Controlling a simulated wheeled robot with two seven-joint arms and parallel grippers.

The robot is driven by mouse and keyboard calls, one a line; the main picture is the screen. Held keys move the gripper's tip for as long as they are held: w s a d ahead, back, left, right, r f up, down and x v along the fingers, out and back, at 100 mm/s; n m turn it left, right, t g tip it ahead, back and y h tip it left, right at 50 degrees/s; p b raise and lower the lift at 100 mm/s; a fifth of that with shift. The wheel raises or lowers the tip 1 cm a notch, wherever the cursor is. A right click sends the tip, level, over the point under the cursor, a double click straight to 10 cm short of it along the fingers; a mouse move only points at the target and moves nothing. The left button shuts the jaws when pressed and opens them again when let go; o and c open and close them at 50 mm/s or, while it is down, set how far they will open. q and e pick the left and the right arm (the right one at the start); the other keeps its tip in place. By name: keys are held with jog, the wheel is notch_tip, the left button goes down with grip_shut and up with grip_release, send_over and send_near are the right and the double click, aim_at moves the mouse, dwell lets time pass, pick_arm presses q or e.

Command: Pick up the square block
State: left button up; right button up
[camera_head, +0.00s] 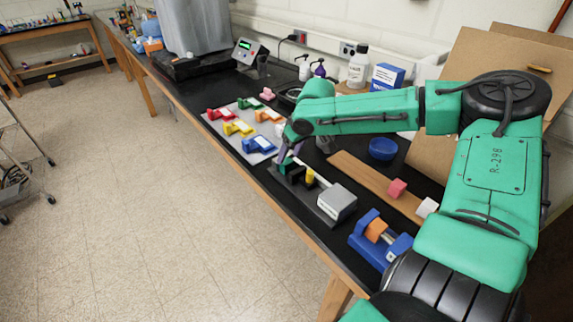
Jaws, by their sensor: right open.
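My green right arm reaches in from the right across the bench. Its right gripper (288,155) is small in this view and points down over a dark fixture (325,205) near the bench's front edge. The jaws are open, just above a small green block (287,168) at the fixture's left end; I cannot tell whether they touch it. I cannot tell which block is the square one. My left gripper is not in view.
A yellow piece (310,177) and a grey box-like part (337,202) sit on the fixture. A blue clamp (378,243) stands at the near right. A light panel (236,128) with coloured clamps lies left. A blue bowl (383,149) stands behind.

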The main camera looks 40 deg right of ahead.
aim_at(288, 162)
jog(key=shift+x, duration=1.05)
jog(key=shift+w+a+f, duration=0.1)
jog(key=shift+f, duration=0.15)
grip_shut()
notch_tip(288, 162, up, 20)
